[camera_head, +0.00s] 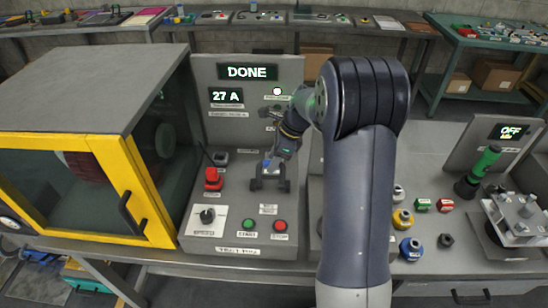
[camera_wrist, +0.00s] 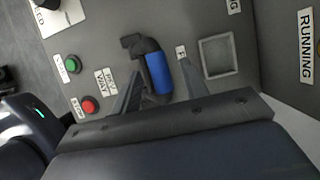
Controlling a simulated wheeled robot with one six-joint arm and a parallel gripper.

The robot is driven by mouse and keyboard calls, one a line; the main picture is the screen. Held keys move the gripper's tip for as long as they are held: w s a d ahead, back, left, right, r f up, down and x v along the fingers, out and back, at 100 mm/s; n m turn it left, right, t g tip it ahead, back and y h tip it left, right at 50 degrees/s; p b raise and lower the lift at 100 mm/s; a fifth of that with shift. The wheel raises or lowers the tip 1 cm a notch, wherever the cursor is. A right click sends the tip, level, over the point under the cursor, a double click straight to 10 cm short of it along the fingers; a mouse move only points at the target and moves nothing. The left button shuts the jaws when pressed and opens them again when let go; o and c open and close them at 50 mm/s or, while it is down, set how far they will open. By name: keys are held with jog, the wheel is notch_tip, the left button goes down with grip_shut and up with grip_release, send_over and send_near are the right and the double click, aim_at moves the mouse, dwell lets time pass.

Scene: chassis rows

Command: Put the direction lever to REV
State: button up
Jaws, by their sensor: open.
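The direction lever shows in the wrist view as a blue grip (camera_wrist: 158,73) on a black bracket (camera_wrist: 137,44). It leans on the grey console face. A small blue patch of it (camera_head: 267,164) shows in the head view beside my gripper (camera_head: 270,184). My gripper (camera_wrist: 158,92) is open, with one finger on each side of the blue grip in the wrist view. I cannot tell whether a finger touches it. A small label (camera_wrist: 181,52) beside the lever is partly hidden by a finger, so its word cannot be read.
The console carries a red-topped control (camera_head: 213,179), a black knob (camera_head: 207,215), a green button (camera_head: 247,225) and a red button (camera_head: 280,226). A display (camera_head: 247,72) reads DONE; another (camera_head: 226,96) reads 27 A. A yellow-framed enclosure (camera_head: 118,175) stands at left.

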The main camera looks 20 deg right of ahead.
grip_shut()
dwell(0.5)
